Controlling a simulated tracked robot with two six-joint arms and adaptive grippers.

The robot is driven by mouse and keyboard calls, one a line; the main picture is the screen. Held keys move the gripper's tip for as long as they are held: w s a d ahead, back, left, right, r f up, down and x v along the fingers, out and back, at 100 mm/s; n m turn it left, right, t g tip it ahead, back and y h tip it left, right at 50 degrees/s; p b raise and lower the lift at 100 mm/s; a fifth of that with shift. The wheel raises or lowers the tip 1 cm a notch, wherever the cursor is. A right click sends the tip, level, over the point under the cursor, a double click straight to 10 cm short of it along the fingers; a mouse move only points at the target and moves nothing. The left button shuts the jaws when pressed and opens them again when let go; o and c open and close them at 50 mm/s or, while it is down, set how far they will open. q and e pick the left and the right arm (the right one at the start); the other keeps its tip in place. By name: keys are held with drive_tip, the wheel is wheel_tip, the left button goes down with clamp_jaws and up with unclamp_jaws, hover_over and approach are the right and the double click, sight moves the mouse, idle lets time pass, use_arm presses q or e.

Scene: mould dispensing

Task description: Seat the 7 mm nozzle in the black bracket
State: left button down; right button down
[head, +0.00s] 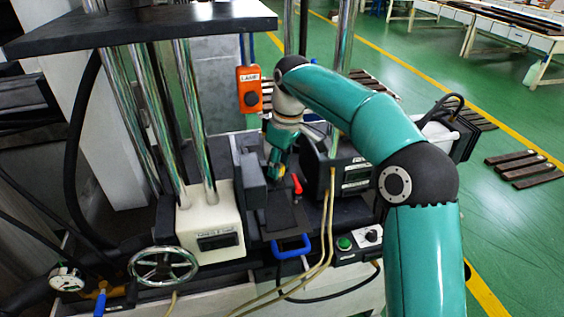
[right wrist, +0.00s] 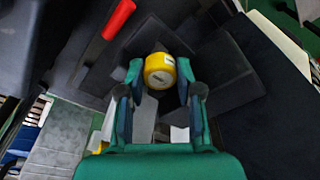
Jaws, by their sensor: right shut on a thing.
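My right gripper (head: 277,173) points down among the dark machine blocks in the head view. In the right wrist view its two fingers (right wrist: 160,74) are shut on the 7 mm nozzle (right wrist: 159,68), a short yellow cylinder with a pale, marked end face. The marking is too small to read. Dark blocks and plates lie around and beyond the nozzle. I cannot tell for sure which is the black bracket, nor whether the nozzle touches it. My left gripper is not in view.
A red lever (head: 297,184) stands close to the right gripper; it also shows in the right wrist view (right wrist: 118,19). A blue handle (head: 291,247) is in front. An orange pendant box (head: 249,89) hangs behind. Steel columns (head: 193,120) rise to the left.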

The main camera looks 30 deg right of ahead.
drive_tip(key=shift+w+d, duration=0.15)
drive_tip(key=shift+w, duration=0.05)
drive_tip(key=c, duration=0.7)
unclamp_jaws()
drive_tip(key=shift+w+d+r, duration=0.1)
drive_tip(key=shift+r, duration=0.1)
drive_tip(key=shift+r, duration=0.65)
drive_tip(key=shift+s+d+r, duration=0.1)
drive_tip(key=shift+s+r, duration=0.1)
drive_tip(key=shift+r, duration=0.8)
drive_tip(key=shift+s+d+r, duration=0.1)
drive_tip(key=shift+s+r, duration=0.1)
drive_tip(key=shift+r, duration=0.85)
drive_tip(key=shift+s+r, duration=0.2)
drive_tip(key=shift+r, duration=0.8)
